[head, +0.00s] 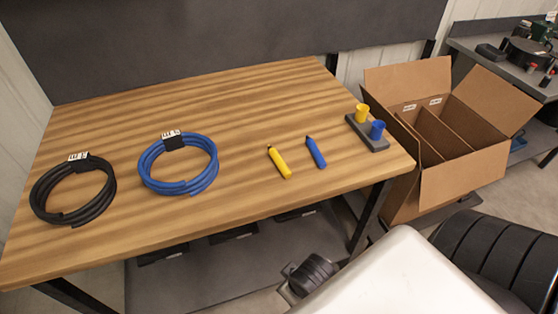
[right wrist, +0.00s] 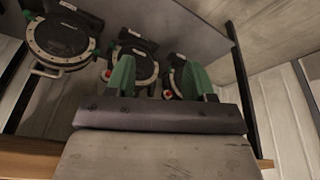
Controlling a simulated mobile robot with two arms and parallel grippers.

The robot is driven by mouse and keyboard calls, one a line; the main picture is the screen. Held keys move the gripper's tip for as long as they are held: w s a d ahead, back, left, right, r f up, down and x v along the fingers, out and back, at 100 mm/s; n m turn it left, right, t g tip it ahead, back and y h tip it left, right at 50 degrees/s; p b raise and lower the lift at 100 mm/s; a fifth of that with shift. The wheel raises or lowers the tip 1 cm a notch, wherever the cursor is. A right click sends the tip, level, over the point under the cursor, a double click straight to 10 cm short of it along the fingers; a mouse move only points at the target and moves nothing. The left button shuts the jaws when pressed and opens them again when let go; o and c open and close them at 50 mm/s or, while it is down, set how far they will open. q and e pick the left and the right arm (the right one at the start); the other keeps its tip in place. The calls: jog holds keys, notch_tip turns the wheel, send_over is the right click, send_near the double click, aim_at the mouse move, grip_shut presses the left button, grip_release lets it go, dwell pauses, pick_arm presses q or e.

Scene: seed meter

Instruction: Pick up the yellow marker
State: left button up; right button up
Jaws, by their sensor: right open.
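The yellow marker (head: 279,162) lies on the wooden table (head: 230,110) in the head view, right of the blue coil. A blue marker (head: 316,152) lies just to its right, apart from it. My right gripper (right wrist: 158,80) shows in the right wrist view with its two green fingers apart and nothing held between them. No marker shows in that view, so the gripper is away from both. My left gripper is in neither view.
A grey holder (head: 376,143) with yellow and blue cups stands at the table's right end. Blue (head: 210,170) and black (head: 38,196) coils lie left of the markers. An open, divided cardboard box (head: 458,187) stands to the right. Round dark devices (right wrist: 65,40) lie beyond my right fingers.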

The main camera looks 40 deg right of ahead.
jog(key=w+r+n+t, duration=0.2)
jog(key=w+r+t, duration=0.6)
jog(key=r, duration=0.4)
jog(key=w+r+n+t, duration=0.2)
jog(key=w+r+t, duration=0.4)
jog(key=w+r, duration=0.5)
jog(key=w+a+r+n+g+y, duration=0.1)
jog(key=a+r+n+g+y, duration=0.2)
jog(key=a+r+n+y, duration=0.5)
jog(key=a+r+n+g+y, duration=0.2)
jog(key=a+n+g+y, duration=0.15)
jog(key=n+y, duration=0.85)
jog(key=n+g+h, duration=0.8)
jog(key=g+h, duration=0.3)
jog(key=h, duration=0.9)
send_over(282, 163)
notch_tip(282, 163, down, 8)
jog(key=f, duration=0.3)
jog(key=f+p, duration=0.1)
jog(key=shift+s+a+f, duration=0.1)
jog(key=shift+s+f, duration=0.15)
jog(key=shift+f, duration=0.1)
jog(key=shift+w+f+p, duration=0.2)
jog(key=shift+f+p, duration=0.45)
jog(key=shift+f, duration=2.3)
grip_shut()
